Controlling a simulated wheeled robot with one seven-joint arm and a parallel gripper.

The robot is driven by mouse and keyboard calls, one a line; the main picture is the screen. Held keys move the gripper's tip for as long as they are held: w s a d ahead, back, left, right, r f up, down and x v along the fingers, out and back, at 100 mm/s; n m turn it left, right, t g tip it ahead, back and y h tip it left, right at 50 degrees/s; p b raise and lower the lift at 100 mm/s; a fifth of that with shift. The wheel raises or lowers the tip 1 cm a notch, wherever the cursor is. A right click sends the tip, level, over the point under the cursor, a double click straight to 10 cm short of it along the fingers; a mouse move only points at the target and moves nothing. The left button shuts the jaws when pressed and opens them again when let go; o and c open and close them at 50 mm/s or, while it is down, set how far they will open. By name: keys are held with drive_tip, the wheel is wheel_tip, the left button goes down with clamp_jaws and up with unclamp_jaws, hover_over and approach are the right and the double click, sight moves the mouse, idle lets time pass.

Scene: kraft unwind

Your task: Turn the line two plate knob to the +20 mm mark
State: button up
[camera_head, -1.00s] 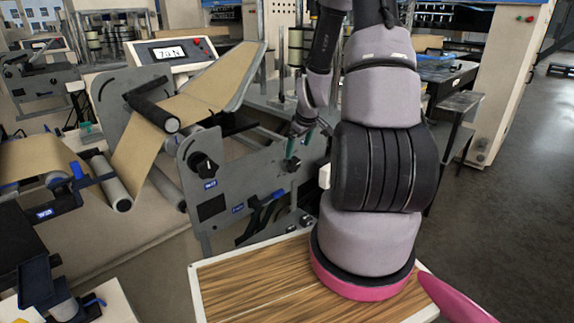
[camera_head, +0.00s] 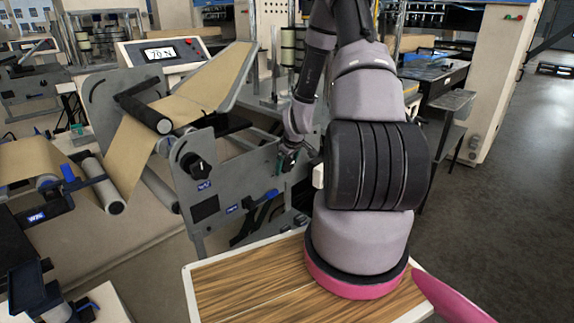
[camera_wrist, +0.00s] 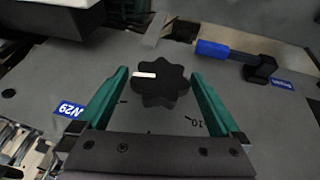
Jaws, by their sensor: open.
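A black lobed knob (camera_wrist: 162,86) with a white pointer mark is on a grey plate (camera_wrist: 60,68) in the wrist view. The pointer lies toward picture left. Scale ticks and a printed 10 (camera_wrist: 197,123) show below the knob, partly hidden by my gripper. My gripper (camera_wrist: 159,72) is open, with one green finger on each side of the knob; whether they touch it I cannot tell. In the head view my gripper (camera_head: 286,160) is at the right part of the grey side plate (camera_head: 222,168), and hides what is behind it.
A blue-handled lever (camera_wrist: 225,50) is right of the knob in the wrist view. Brown paper web (camera_head: 140,150) runs over rollers. A digital display (camera_head: 160,52) stands behind. A wooden tabletop (camera_head: 255,285) is in front.

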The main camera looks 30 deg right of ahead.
drive_tip(key=c, duration=1.3)
drive_tip(key=y, duration=0.1)
drive_tip(key=g+y, duration=0.1)
drive_tip(key=shift+d+m+y, duration=0.25)
drive_tip(key=shift+m+y, duration=0.05)
drive_tip(key=m+g+y, duration=0.1)
drive_tip(key=y, duration=0.3)
drive_tip(key=shift+w, duration=0.15)
drive_tip(key=g+y, duration=0.1)
drive_tip(key=y, duration=0.2)
drive_tip(key=m+y, duration=0.1)
drive_tip(key=y, duration=0.2)
drive_tip(key=shift+d+f+g, duration=0.1)
drive_tip(key=shift+f+g, duration=0.05)
drive_tip(key=shift+g, duration=0.25)
drive_tip(key=o, duration=1.3)
